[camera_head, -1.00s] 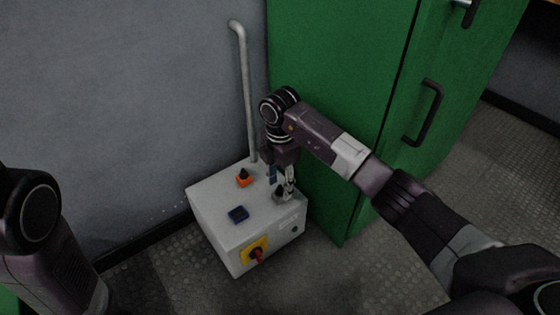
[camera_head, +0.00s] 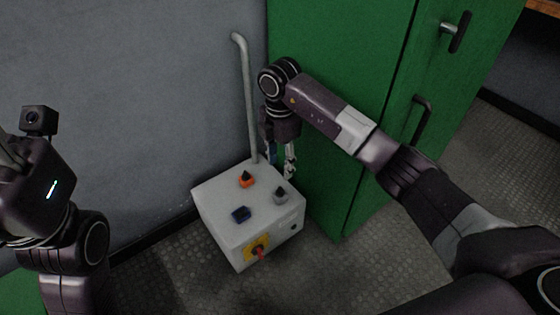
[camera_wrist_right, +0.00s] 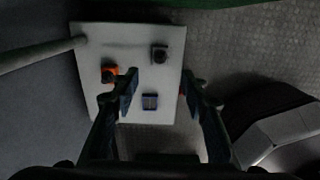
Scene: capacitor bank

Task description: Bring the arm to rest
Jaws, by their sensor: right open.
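The box carries an orange-based knob (camera_head: 246,179), a blue part (camera_head: 241,215) and a red switch on a yellow plate (camera_head: 257,249). A grey pipe (camera_head: 247,95) rises behind it. A green cabinet (camera_head: 335,50) with handles stands close on the right. Floor (camera_head: 330,285) in front is clear.

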